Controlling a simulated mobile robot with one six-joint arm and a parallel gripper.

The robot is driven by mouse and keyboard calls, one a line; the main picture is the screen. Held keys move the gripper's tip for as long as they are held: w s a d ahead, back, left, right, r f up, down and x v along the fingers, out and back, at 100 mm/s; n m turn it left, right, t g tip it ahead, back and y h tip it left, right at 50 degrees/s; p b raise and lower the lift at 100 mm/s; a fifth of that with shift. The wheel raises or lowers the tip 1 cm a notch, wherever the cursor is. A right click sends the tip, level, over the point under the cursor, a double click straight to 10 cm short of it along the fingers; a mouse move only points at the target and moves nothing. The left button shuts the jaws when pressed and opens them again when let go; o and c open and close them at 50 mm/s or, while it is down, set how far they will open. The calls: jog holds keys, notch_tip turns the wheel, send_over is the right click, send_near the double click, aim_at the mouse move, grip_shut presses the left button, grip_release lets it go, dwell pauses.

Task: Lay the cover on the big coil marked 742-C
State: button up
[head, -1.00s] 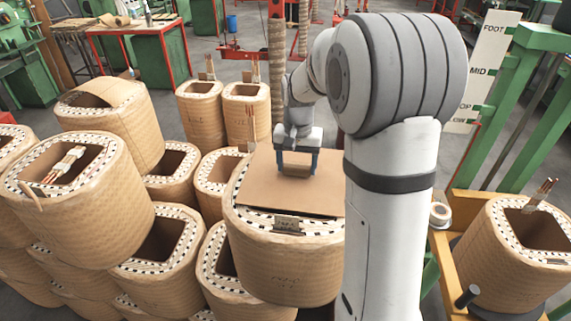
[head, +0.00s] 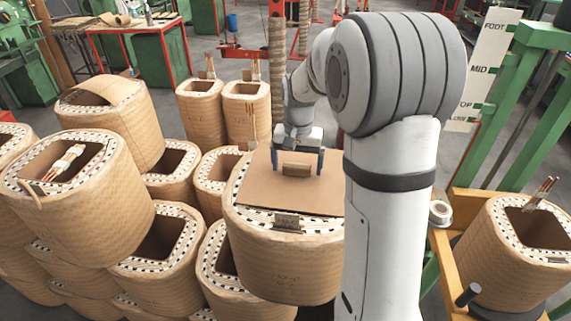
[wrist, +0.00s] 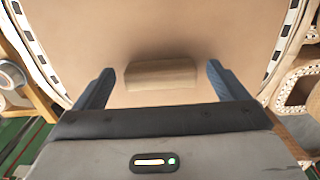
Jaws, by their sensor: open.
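The cover (head: 262,192), a flat brown sheet with a small block handle (head: 296,170), lies on top of the big coil (head: 285,265) in the middle of the head view. The writing on this coil's side and label is too small to read. My gripper (head: 297,170) is over the cover, its two blue fingers apart on either side of the handle. In the wrist view the handle (wrist: 162,74) stands between the spread fingers (wrist: 162,85), with a gap on each side. The coil's black-and-white rim (wrist: 30,45) shows beyond the cover's edges.
Several coils crowd the left, including a tall one (head: 95,215) with leads on top. Another coil (head: 515,265) sits on a yellow frame (head: 440,250) at the right. A green post structure (head: 510,105) with a marked board (head: 484,70) stands behind it.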

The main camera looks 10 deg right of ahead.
aim_at(297, 166)
notch_tip(297, 166, up, 8)
jog(key=shift+f+b, duration=0.1)
jog(key=shift+b, duration=0.35)
jog(key=s+a+f+n+t, duration=0.1)
jog(key=s+n, duration=0.1)
jog(key=s, duration=0.9)
jog(key=s+a+f+n+t, duration=0.1)
jog(key=s+a+n+t, duration=0.1)
jog(key=s, duration=1)
jog(key=shift+s+n, duration=0.2)
jog(key=shift+n, duration=0.1)
jog(key=shift+f, duration=0.1)
